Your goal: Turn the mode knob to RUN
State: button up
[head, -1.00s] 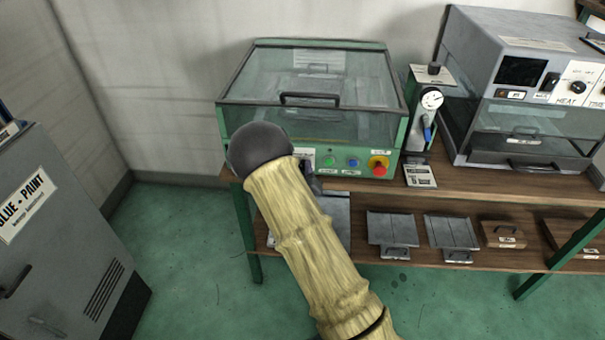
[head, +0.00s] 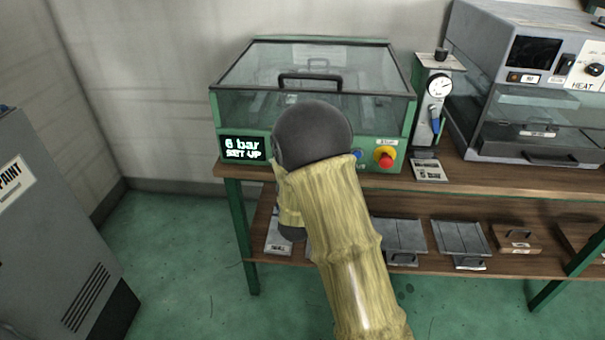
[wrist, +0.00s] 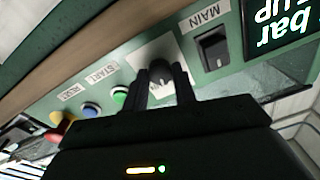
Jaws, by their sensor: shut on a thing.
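The green machine (head: 222,112) with a glass lid stands on the bench in the head view. Its display (head: 243,148) reads "6 bar" and "SET UP". In the wrist view, the dark mode knob (wrist: 160,72) sits on a white plate on the green panel, between the START button and the MAIN switch. My gripper (wrist: 162,76) has a finger on each side of the knob and is shut on it. The knob's pointer and most of its plate lettering are hidden by the fingers. In the head view my arm covers the knob and the gripper.
The MAIN rocker switch (wrist: 211,47) is close beside the fingers. The green START button (wrist: 119,95) and blue RESET button (wrist: 91,110) are on the other side. A red stop button (head: 385,156) on yellow and a pressure gauge unit (head: 438,88) stand to the right.

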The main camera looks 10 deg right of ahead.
jog(key=shift+a+f+m+h+b, duration=0.1)
jog(key=shift+m+h+b, duration=0.05)
jog(key=shift+m+b, duration=1.45)
jog(key=shift+f+m+h+b, duration=0.1)
jog(key=shift+m+h+b, duration=0.05)
jog(key=shift+m+b, duration=1.4)
jog(key=o, duration=1)
jog(key=shift+r, duration=0.15)
jog(key=shift+s, duration=0.1)
